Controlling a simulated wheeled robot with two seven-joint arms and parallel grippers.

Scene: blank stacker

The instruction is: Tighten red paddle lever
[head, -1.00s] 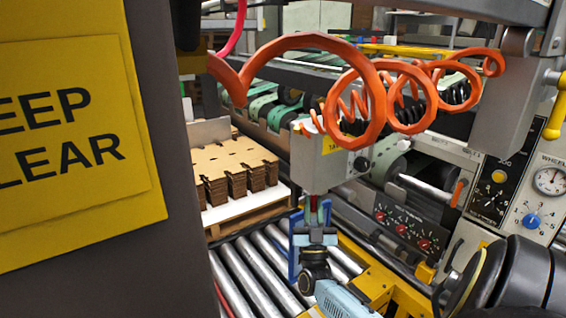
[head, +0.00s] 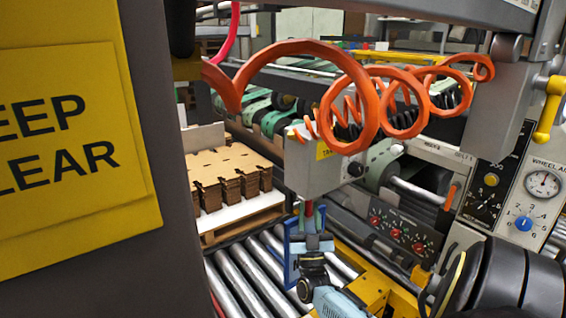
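A narrow red piece, which looks like the red paddle lever (head: 308,209), hangs under the grey box (head: 322,168) in the middle of the head view. Its lower end is hidden by my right gripper (head: 310,238). The gripper reaches up from below on a light blue and black wrist, and its tips are at the red piece. I cannot tell whether the fingers are closed on it or only beside it. A blue bracket (head: 290,258) shows just left of the gripper. My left gripper is not in view.
A coiled orange hose (head: 345,55) loops above the grey box. Metal rollers (head: 245,272) and stacked cardboard blanks (head: 225,165) lie to the left. A dark post with a yellow sign (head: 70,140) blocks the far left. A control panel (head: 520,195) stands at right.

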